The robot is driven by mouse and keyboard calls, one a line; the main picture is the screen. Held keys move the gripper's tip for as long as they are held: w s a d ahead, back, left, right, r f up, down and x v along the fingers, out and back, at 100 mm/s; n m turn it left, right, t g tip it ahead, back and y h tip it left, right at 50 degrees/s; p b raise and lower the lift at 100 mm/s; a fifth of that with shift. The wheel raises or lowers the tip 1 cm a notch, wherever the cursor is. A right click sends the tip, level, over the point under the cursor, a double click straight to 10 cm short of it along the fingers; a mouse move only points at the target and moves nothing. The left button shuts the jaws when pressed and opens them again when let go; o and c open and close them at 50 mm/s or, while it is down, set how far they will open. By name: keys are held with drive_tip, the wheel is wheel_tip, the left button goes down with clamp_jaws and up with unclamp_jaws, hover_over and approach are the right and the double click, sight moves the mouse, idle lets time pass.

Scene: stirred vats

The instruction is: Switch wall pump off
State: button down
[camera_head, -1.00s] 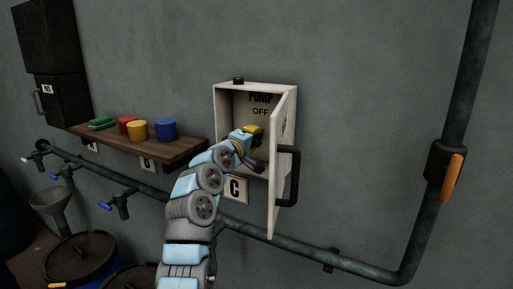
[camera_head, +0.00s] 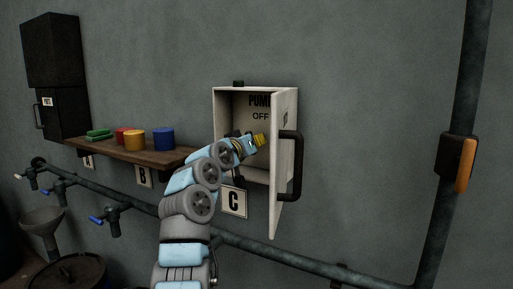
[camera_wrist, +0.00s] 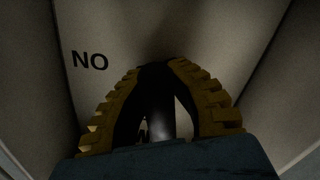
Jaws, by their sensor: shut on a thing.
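The white pump box (camera_head: 225,96) is on the wall in the head view, with "PUMP" and "OFF" on its inner back. Its door (camera_head: 283,175) stands open to the right, with a black handle (camera_head: 297,165). My gripper (camera_head: 261,140), with yellow fingers, reaches into the box opening from the left below the "OFF" word. In the wrist view my gripper (camera_wrist: 158,66) is shut around a dark, rounded switch lever (camera_wrist: 161,118). The word "ON" (camera_wrist: 90,61) appears upside down beside the fingers. The head view hides the lever, so its exact position cannot be told.
A wooden shelf (camera_head: 128,153) at left holds green, red, yellow and blue items. A pipe (camera_head: 290,252) with blue-handled taps runs below the box and rises at right past an orange-handled valve (camera_head: 465,165). A black cabinet (camera_head: 62,104) hangs far left.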

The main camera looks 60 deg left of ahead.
drive_tip(key=shift+m, duration=1.3)
drive_tip(key=shift+b, duration=0.3)
drive_tip(key=c, duration=1)
unclamp_jaws()
drive_tip(key=shift+s, duration=0.1)
drive_tip(key=shift+v, duration=5.85)
